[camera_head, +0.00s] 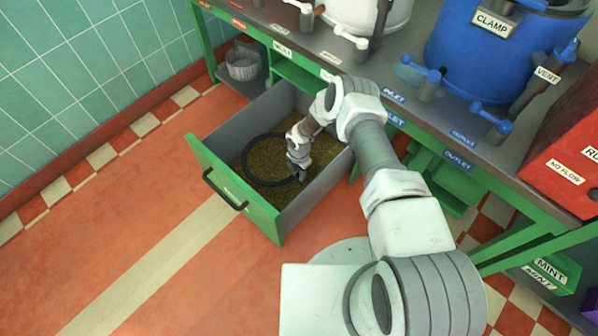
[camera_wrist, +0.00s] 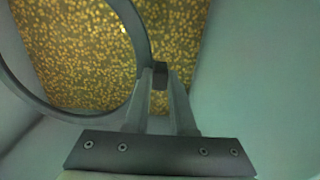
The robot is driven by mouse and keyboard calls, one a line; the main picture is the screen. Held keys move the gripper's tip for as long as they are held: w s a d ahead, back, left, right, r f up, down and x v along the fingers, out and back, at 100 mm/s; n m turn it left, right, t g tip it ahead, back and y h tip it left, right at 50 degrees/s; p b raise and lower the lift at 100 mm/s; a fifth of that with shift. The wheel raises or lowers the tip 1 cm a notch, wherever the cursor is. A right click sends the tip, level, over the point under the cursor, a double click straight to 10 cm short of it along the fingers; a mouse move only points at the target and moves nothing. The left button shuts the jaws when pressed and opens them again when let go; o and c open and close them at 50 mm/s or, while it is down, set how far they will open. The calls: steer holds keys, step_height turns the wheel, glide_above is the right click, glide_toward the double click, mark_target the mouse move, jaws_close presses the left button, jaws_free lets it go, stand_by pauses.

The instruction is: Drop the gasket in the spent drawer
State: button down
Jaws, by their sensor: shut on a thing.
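The gasket is a large dark ring (camera_head: 247,164) over the open drawer in the head view. In the wrist view the gasket (camera_wrist: 145,50) crosses the upper left, with its rim at the fingertips. My gripper (camera_head: 297,175) is inside the drawer's outline, shut on the gasket's right side. The fingers also show in the wrist view (camera_wrist: 160,78). The drawer (camera_head: 232,190) has a green front and grey walls and is pulled well out. Its floor is covered with speckled brown-yellow material (camera_wrist: 75,45). I cannot tell whether the gasket touches that material. The drawer label is unreadable.
The grey bench top (camera_head: 300,42) with green edge is above and behind the drawer. A blue vessel (camera_head: 500,55) labelled CLAMP and a red box (camera_head: 570,140) stand on it at the right. A round grey container (camera_head: 243,65) is on the lower shelf. The floor left of the drawer is clear.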

steer(key=c, duration=0.7)
jaws_free()
step_height(320, 180, up, 18)
steer(key=p, duration=0.6)
steer(key=shift+f, duration=0.25)
